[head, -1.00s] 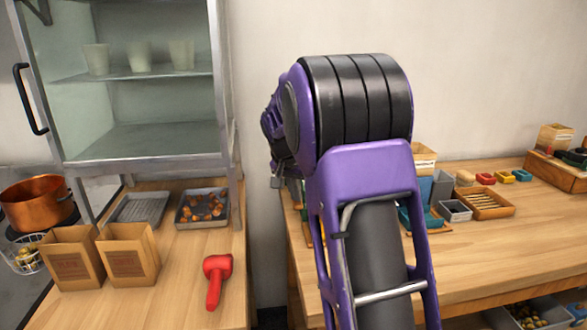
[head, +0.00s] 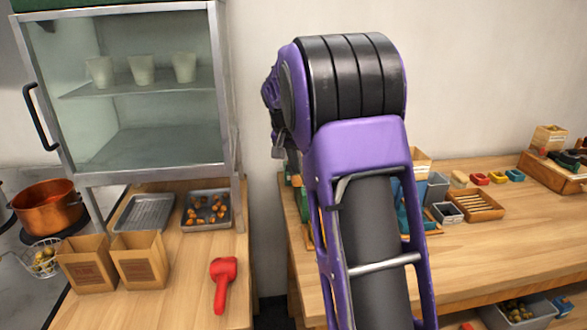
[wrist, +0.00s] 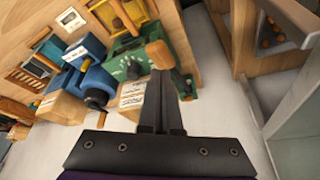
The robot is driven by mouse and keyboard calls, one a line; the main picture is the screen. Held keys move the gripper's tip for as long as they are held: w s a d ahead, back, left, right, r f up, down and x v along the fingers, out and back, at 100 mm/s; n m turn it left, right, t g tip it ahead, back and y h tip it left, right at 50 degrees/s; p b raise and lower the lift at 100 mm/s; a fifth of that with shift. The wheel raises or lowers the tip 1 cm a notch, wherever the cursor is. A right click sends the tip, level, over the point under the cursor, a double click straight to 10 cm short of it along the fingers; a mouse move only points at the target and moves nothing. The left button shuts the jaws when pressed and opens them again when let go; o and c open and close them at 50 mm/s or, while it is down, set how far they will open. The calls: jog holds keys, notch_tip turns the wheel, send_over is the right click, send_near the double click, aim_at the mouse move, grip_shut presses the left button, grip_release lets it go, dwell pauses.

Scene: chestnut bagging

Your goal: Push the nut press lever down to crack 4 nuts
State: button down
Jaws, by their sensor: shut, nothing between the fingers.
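In the wrist view a green machine (wrist: 122,66), which looks like the nut press, stands on the wooden table. A lever with a rounded wooden handle (wrist: 160,53) rises from it toward the camera. My gripper (wrist: 163,118) is shut and empty, its fingertips close to the lever handle; I cannot tell whether they touch it. In the head view my arm hides most of the press, and only slivers of green show beside it. Chestnuts (head: 208,208) lie in a grey tray (head: 184,224) on the left counter. I cannot make out any nut in the press.
A blue machine (wrist: 94,80) stands left of the green one in the wrist view. The left counter holds a red tool (head: 223,283), paper bags (head: 140,262) and an empty tray (head: 143,214). A glass-fronted cabinet (head: 232,150) stands above. A gap separates counter and table (head: 480,250).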

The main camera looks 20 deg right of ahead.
aim_at(295, 181)
jog(key=shift+f, duration=0.1)
dwell(0.3)
jog(key=shift+s+a+f+b, duration=0.15)
jog(key=shift+f+b, duration=0.75)
jog(key=shift+f, duration=0.15)
jog(key=shift+s+f+b, duration=0.15)
jog(key=shift+f+b, duration=0.75)
jog(key=shift+f, duration=0.2)
jog(key=shift+s+a+f+b, duration=0.1)
jog(key=shift+s+f+b, duration=0.05)
jog(key=shift+f+b, duration=0.4)
jog(key=shift+s+f+b, duration=0.1)
jog(key=shift+f+b, duration=0.25)
jog(key=shift+f, duration=0.25)
